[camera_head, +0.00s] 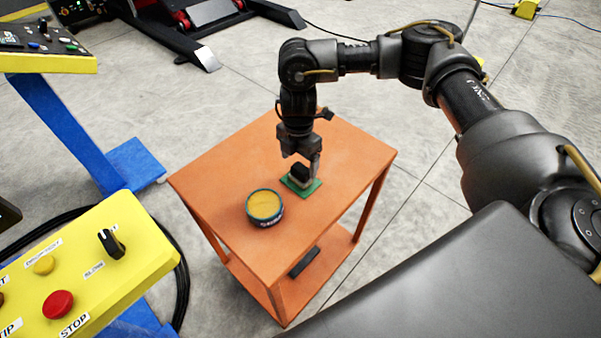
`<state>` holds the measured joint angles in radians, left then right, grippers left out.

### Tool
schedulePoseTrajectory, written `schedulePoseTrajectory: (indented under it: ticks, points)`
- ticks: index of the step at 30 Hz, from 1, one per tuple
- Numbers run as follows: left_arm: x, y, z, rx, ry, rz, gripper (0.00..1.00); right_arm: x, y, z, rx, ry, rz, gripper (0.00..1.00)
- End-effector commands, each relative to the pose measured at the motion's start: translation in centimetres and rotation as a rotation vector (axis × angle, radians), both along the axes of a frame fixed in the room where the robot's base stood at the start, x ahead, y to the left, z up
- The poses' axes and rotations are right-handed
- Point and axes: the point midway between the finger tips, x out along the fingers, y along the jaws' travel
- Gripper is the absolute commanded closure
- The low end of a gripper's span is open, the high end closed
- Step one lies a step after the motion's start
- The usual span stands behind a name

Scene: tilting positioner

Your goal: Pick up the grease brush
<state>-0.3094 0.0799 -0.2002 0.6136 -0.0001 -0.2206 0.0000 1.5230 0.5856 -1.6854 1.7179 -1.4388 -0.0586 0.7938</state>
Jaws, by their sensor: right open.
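My right gripper (302,163) points down over the orange table. It is open, with its fingers at a small dark block with a paler lower part, which looks like the grease brush (299,175). The brush stands on a green square mat (312,188) near the middle of the table top. The fingers partly hide the brush, and I cannot tell whether they touch it. A round tin (264,206) with a yellow-brown fill, perhaps grease, stands left of and nearer than the mat. My left gripper is not in view.
The orange table (226,170) has clear top on its left and right sides. A dark object (304,262) lies on its lower shelf. A yellow control box (140,236) with a red stop button stands at lower left. Another panel (50,62) stands at upper left.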

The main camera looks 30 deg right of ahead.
Motion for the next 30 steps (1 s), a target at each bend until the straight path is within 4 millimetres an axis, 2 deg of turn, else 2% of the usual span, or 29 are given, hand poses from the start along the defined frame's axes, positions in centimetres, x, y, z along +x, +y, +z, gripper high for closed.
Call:
schedulePoseTrajectory:
  ticks: [7,14,18,27,30]
  points:
    - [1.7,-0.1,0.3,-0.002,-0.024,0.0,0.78,-0.1,-0.1,-0.8,0.0,-0.001,-0.002,0.18]
    - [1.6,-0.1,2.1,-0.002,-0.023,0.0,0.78,-0.3,-0.1,-3.5,-0.001,0.002,-0.003,0.18]
    - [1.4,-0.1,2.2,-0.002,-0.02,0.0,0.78,-0.2,-0.1,-5.4,0.0,0.0,-0.003,0.18]
    - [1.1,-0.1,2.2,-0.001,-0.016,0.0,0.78,-0.2,-0.1,-5.9,0.001,-0.002,-0.002,0.18]
    - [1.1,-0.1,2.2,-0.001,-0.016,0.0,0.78,-0.2,-0.1,-5.9,0.001,-0.002,-0.002,0.31]
